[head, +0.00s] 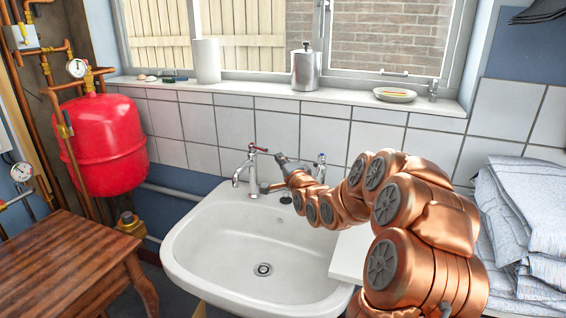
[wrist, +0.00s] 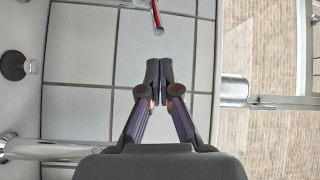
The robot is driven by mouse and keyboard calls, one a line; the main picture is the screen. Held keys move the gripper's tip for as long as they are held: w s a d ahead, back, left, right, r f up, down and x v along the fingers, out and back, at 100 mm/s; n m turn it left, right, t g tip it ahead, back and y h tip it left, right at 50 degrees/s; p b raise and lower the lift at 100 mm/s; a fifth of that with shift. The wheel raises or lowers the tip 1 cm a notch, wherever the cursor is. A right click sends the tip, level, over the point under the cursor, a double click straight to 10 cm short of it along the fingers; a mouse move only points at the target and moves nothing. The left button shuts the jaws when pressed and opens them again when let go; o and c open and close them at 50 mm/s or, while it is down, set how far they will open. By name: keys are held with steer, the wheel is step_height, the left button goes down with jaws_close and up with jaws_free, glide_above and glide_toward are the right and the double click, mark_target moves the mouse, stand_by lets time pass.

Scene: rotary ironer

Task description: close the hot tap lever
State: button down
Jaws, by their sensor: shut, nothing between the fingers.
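The hot tap (head: 252,172) is chrome and stands at the back left of the white basin. Its red lever (head: 259,149) points to the right at the top of the tap. In the wrist view the red lever (wrist: 156,16) comes in from the top edge, beyond my fingertips and apart from them. Most of that tap is out of the wrist view. My gripper (head: 280,158) is just right of the lever in the head view. In the wrist view my gripper (wrist: 160,70) is shut and empty, its fingertips together.
The blue-marked cold tap (head: 320,166) stands to the right, partly behind my arm. The white basin (head: 190,262) lies below. A tiled wall (head: 225,125) and windowsill (head: 260,96) are behind, with a metal dispenser (head: 305,70). Folded cloths (head: 525,210) are at right.

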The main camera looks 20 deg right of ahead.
steer(key=w+p, duration=0.1)
steer(key=w, duration=0.5)
steer(key=shift+w+d+r, duration=0.15)
steer(key=shift+w+r, duration=0.05)
steer(key=shift+w, duration=0.1)
steer(key=shift+f+h+b, duration=0.1)
steer(key=shift+h+b, duration=0.3)
